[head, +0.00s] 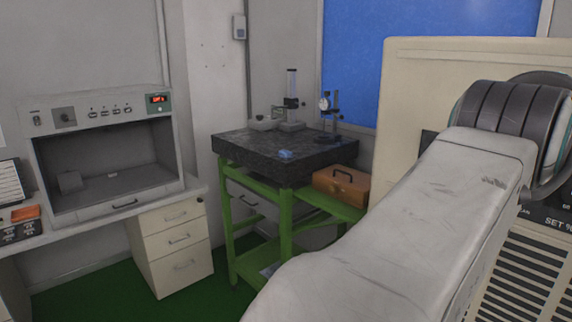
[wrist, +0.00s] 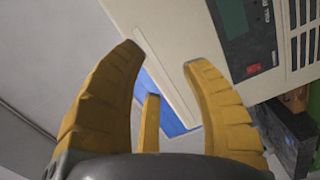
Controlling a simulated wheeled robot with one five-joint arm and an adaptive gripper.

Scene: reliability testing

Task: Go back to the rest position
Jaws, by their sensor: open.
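My gripper (wrist: 163,72) shows in the wrist view with its yellow ribbed fingers spread apart, open and empty. A third, narrower yellow finger stands between and behind them. Past the fingers is the beige machine (wrist: 165,45), with a dark green display and a red button on its panel. In the head view my pale arm reaches across the lower right, in front of that beige machine (head: 405,85). The gripper itself is out of the head view.
A green stand (head: 285,220) bears a dark granite plate (head: 240,146) with gauges on it. A grey open-fronted cabinet (head: 102,150) stands on a bench at left, above drawers (head: 175,242). Green floor shows between.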

